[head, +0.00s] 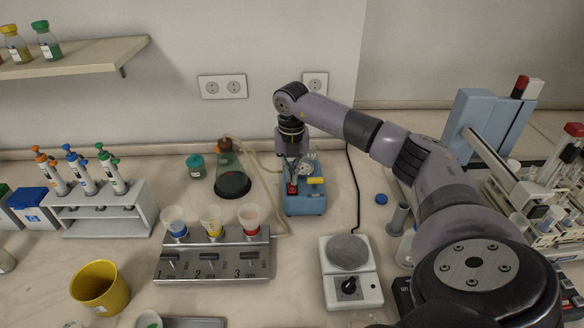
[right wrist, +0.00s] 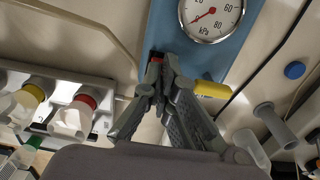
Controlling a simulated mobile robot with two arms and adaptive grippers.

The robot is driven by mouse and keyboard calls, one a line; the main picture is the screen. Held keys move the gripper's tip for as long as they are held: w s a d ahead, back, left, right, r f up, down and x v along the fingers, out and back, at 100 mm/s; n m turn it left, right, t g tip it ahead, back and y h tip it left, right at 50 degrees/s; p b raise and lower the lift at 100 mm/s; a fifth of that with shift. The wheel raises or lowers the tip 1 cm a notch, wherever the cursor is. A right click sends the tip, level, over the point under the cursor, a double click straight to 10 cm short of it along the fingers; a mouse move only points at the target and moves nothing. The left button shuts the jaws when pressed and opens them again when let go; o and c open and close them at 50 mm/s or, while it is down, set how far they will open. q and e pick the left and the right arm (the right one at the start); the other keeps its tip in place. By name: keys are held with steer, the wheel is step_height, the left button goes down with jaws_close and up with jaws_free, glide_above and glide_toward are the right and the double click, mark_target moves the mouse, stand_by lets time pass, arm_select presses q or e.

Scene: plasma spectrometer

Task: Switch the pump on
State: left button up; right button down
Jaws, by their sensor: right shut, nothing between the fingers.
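My right gripper (head: 294,178) points down over the pump, shut and empty. In the right wrist view its fingertips (right wrist: 160,62) are at the red switch (right wrist: 155,54), which they partly hide. I cannot tell if they touch. My left gripper is out of view.
A flask (head: 232,180) with tubing stands left of the pump. A metal filter manifold (head: 213,262) with several cups is in front left. A pipette rack (head: 105,215) is at left.

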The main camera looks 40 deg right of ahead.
steer(key=shift+s+f+b, duration=0.1)
steer(key=shift+f+b, duration=0.4)
steer(key=shift+f, duration=0.35)
stand_by(0.3)
steer(key=shift+r+p, duration=1)
steer(key=shift+r, duration=0.15)
steer(key=shift+r+p, duration=1.8)
steer(key=shift+r, duration=0.65)
steer(key=shift+f, duration=0.1)
